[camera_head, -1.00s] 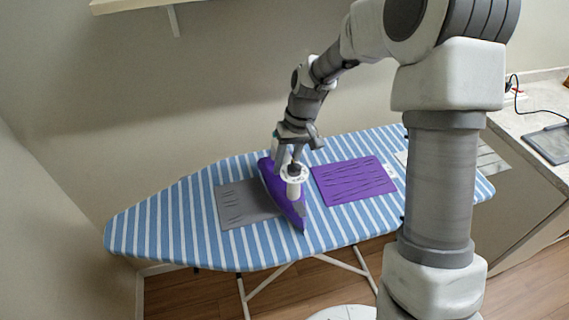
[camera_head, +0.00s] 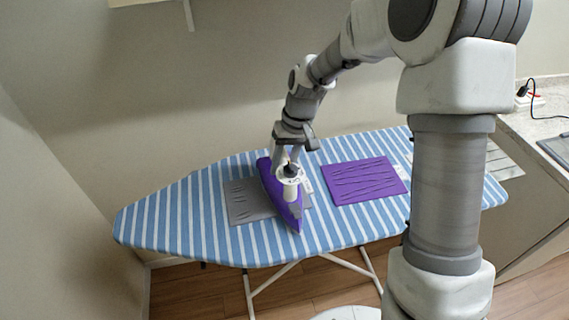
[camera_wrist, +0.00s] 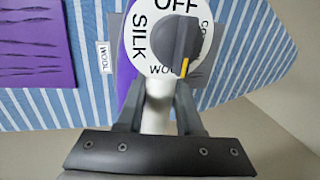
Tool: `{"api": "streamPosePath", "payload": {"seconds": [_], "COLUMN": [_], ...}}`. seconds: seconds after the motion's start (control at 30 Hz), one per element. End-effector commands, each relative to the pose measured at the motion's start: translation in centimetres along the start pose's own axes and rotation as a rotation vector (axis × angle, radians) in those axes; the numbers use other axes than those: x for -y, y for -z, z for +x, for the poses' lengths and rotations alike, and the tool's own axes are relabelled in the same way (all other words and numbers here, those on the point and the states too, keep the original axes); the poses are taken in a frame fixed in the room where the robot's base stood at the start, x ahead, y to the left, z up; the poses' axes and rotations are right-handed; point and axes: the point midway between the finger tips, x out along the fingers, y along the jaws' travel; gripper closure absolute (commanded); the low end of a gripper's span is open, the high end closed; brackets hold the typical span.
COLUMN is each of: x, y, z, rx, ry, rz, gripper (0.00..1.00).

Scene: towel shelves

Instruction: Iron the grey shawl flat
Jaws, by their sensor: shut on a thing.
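The grey shawl (camera_head: 242,203) lies on the striped ironing board (camera_head: 160,222). Dark crease lines show on its left part; its middle is hidden under the purple iron (camera_head: 283,208). My gripper (camera_head: 287,160) is shut on the iron's white handle from above. The iron sits over the shawl, with a strip of grey showing to its right. Whether its sole touches the cloth I cannot tell. In the wrist view the iron's dial (camera_wrist: 176,42) reads OFF, SILK and WOOL, and its yellow mark points by WOOL. A white WOOL label (camera_wrist: 103,62) lies beside the shawl.
A creased purple cloth (camera_head: 363,180) lies on the board to the right of the iron. The board's left end is clear. A counter (camera_head: 535,135) with a cable stands at the right. A wall is close behind the board, with a shelf (camera_head: 150,2) above.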

Motion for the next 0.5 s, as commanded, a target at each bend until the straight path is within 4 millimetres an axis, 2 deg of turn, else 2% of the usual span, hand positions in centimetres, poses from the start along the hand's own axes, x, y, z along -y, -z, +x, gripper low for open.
{"api": "streamPosePath", "payload": {"seconds": [0.5], "x": [1.8], "y": [0.1], "z": [0.3], "rx": [-0.002], "ry": [0.0], "rz": [-0.002], "gripper": [1.0]}}
